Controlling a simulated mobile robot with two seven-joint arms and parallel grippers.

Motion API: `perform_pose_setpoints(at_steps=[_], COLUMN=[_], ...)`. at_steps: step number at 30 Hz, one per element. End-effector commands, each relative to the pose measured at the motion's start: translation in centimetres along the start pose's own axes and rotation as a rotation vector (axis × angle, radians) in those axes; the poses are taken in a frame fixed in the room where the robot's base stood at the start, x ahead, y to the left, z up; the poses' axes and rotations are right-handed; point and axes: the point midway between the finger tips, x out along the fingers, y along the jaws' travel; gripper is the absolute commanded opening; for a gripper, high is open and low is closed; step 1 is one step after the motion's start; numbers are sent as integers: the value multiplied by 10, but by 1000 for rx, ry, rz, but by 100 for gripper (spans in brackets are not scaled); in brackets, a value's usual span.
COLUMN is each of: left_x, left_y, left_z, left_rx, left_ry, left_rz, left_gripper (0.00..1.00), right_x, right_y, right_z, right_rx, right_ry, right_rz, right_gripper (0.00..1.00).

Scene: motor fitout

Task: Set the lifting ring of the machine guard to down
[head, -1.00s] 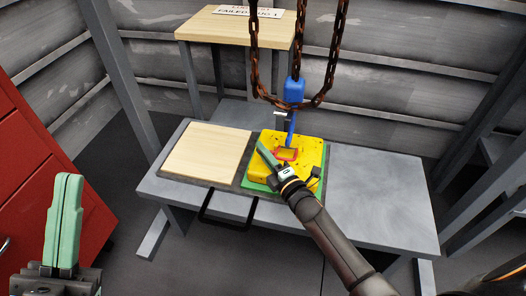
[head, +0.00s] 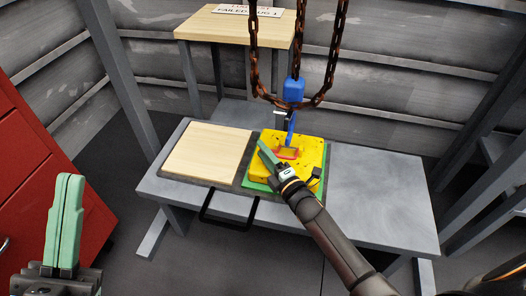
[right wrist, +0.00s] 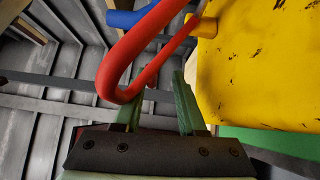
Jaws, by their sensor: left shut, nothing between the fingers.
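The yellow machine guard (head: 312,160) sits on a green pad on the grey table. Its red lifting ring (head: 288,154) is on top of the guard; at this size I cannot tell its exact tilt. My right gripper (head: 264,148) is at the guard's left side, beside the ring. In the right wrist view, the red ring (right wrist: 118,78) crosses close in front of the open fingers (right wrist: 158,105), with a gap between them. I cannot tell whether they touch it. My left gripper (head: 68,180) is shut and empty at the lower left, away from the table.
A blue hook block (head: 294,90) and rusty chains (head: 335,55) hang just behind the guard. A pale wooden board (head: 207,153) lies left of it. The table's right part (head: 380,195) is clear. A red cabinet (head: 40,190) stands at the left.

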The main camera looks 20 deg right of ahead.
Motion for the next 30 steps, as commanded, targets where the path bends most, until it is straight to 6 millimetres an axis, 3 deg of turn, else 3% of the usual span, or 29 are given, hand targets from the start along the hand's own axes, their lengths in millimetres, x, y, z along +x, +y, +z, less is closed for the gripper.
perform_pose_setpoints(at_steps=[3,17,20,30], left_x=[0,3,7,21], left_y=[0,-2,-4,-14], left_z=[0,-3,-7,-23], left_rx=[0,-2,-6,-4], left_ry=[0,1,2,14], left_rz=[0,-4,-8,-15], left_gripper=[0,0,0,0], right_x=[0,-6,-19,-89], right_y=[-2,2,3,2], right_z=[3,0,0,1], right_rx=[-1,-1,-1,0], right_ry=[-6,0,0,-3], right_rz=[-6,1,1,-5], right_gripper=[46,46,46,46])
